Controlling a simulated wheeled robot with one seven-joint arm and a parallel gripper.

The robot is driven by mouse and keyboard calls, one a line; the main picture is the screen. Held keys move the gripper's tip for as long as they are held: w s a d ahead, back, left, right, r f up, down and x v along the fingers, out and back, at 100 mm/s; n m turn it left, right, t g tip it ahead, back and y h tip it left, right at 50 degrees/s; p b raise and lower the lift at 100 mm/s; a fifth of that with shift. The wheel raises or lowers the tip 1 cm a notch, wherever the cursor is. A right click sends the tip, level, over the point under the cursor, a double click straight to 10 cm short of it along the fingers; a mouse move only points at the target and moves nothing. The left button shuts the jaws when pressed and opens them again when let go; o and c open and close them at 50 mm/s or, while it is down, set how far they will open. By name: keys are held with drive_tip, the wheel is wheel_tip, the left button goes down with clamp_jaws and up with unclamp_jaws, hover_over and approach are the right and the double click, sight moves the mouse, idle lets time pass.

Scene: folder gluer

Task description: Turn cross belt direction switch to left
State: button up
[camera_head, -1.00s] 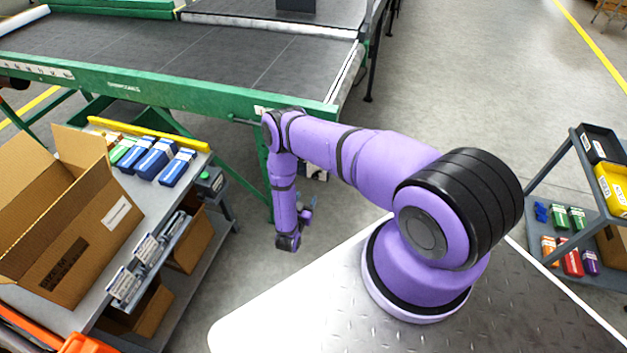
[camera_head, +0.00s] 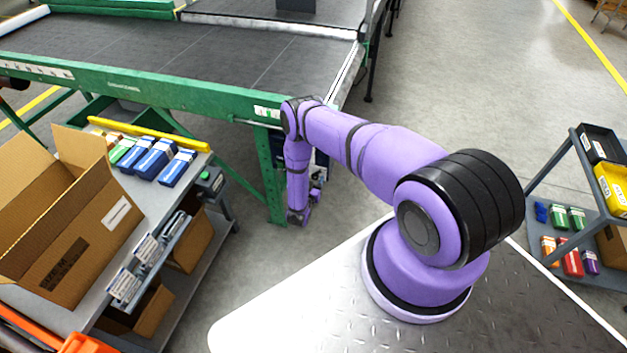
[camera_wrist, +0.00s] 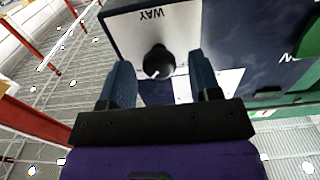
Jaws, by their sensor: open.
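A black round switch knob (camera_wrist: 159,62) with a white pointer mark sits on the white face of a dark blue box (camera_wrist: 118,27) in the wrist view. Lettering that reads "WAY", upside down, is beside the knob. My gripper (camera_wrist: 164,78) is open, with one blue finger on each side of the knob in the picture; I cannot tell whether they touch it. In the head view the box (camera_head: 321,160) is mostly hidden behind my arm, under the corner of the green conveyor, and my gripper is hardly visible there.
A grey cart (camera_head: 180,208) with an open cardboard box (camera_head: 92,232) stands on the left. A shelf cart with bins (camera_head: 590,222) stands on the right. The floor between is clear.

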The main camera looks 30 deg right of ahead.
drive_tip(key=shift+c, duration=0.4)
drive_tip(key=c, duration=0.8)
drive_tip(key=shift+n, duration=0.3)
drive_tip(key=n, duration=0.3)
drive_tip(key=shift+a+n, duration=0.1)
drive_tip(key=shift+n, duration=0.3)
drive_tip(key=n, duration=0.4)
drive_tip(key=shift+n, duration=0.3)
drive_tip(key=n, duration=0.4)
drive_tip(key=shift+w+f, duration=0.1)
drive_tip(key=shift+f+n, duration=0.1)
drive_tip(key=shift+n, duration=2.4)
